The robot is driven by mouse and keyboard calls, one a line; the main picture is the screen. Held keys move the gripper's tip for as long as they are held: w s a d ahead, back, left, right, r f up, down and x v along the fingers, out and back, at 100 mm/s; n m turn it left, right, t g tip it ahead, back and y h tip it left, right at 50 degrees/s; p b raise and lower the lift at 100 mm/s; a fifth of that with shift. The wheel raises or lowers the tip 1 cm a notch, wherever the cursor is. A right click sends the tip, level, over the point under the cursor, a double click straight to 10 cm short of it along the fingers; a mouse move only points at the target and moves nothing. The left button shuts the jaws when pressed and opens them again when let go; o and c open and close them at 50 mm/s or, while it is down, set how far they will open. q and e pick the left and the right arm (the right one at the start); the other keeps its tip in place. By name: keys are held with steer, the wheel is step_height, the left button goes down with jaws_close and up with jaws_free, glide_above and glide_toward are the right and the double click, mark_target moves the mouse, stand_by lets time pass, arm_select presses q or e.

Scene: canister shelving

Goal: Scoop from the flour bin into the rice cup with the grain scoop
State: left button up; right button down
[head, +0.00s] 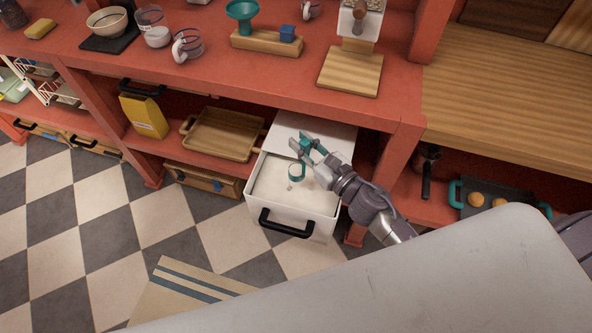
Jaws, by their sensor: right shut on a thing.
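The flour bin (326,221) is a white drawer with a black handle, pulled out from under the red counter and holding white flour. My right gripper (306,147) is above the bin and shut on the teal grain scoop (297,172). The scoop's round cup hangs over the flour, near its surface; whether it touches or holds flour is too small to tell. Clear cups (190,47) with dark rims stand on the counter at the upper left; I cannot tell which is the rice cup. My left gripper is not in view.
The red counter (255,78) runs above the bin. On it are a wooden stand (255,42) with a teal funnel, a wooden board (350,72) and a bowl (107,21). A wooden tray (222,133) and yellow box (144,116) sit on the lower shelf.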

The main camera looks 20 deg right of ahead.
stand_by(0.3)
step_height(320, 180, up, 4)
step_height(320, 180, down, 3)
steer(key=shift+d+f, duration=0.1)
steer(key=shift+f, duration=0.4)
steer(key=r, duration=0.4)
steer(key=shift+a+r, duration=0.15)
steer(key=shift+a, duration=0.1)
steer(key=f, duration=0.4)
steer(key=shift+d+f, duration=0.3)
steer(key=shift+a+r, duration=0.1)
steer(key=shift+r, duration=0.05)
steer(key=shift+a, duration=0.1)
